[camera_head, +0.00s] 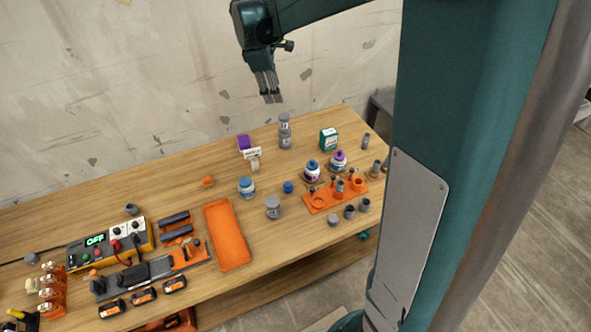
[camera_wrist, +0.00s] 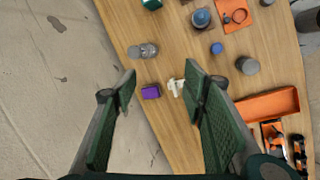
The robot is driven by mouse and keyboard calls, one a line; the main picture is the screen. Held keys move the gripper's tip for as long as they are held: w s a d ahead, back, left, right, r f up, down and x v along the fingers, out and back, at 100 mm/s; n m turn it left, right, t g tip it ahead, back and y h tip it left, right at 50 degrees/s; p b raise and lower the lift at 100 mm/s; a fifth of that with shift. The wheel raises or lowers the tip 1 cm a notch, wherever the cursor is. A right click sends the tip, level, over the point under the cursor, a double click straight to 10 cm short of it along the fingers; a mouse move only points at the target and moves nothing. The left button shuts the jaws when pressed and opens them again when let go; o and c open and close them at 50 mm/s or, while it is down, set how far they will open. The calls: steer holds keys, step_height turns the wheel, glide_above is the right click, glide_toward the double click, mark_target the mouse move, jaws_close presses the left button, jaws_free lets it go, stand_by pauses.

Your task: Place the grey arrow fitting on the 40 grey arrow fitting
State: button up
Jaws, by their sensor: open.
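My gripper (camera_head: 272,98) is high above the back of the wooden table, open and empty; its two spread fingers also show in the wrist view (camera_wrist: 161,88). Several small grey fittings stand at the table's right side: one at the front (camera_head: 333,220), two beside it (camera_head: 349,211) (camera_head: 364,205), one farther right (camera_head: 376,168) and one near the back (camera_head: 366,142). More grey pieces stand on the orange holder (camera_head: 320,207). Arrow marks and sizes are too small to read, so I cannot tell which is the 40 grey arrow fitting.
Grey jars (camera_head: 285,138) stand at the back near a purple box (camera_head: 244,142) and white sign (camera_head: 252,154). Another grey jar (camera_head: 273,208), a blue-capped bottle (camera_head: 246,188) and an orange tray (camera_head: 229,238) are nearer. A power unit (camera_head: 108,245) stands left. The back-left table is mostly clear.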

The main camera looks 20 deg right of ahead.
steer(key=s+a+r+m+t, duration=0.1)
steer(key=s+r+m, duration=0.1)
steer(key=s, duration=0.4)
steer(key=s+a+r+m, duration=0.1)
steer(key=s+a+r, duration=0.15)
steer(key=s, duration=0.25)
steer(key=s+a+f+m+t+y, duration=0.1)
steer(key=s+a+m, duration=0.1)
steer(key=s, duration=0.6)
steer(key=s+a+f+m+t+y, duration=0.1)
steer(key=s+m, duration=0.3)
steer(key=s, duration=0.5)
steer(key=s+a+f+m+t+y, duration=0.1)
steer(key=s+a+m+t, duration=0.1)
steer(key=s, duration=0.7)
steer(key=shift+s+a+f+m, duration=0.2)
steer(key=shift+a+m, duration=0.25)
steer(key=shift+m, duration=0.35)
steer(key=shift+f, duration=0.1)
step_height(320, 180, down, 22)
steer(key=b, duration=2.2)
steer(key=shift+f+b, duration=0.15)
steer(key=shift+b, duration=0.15)
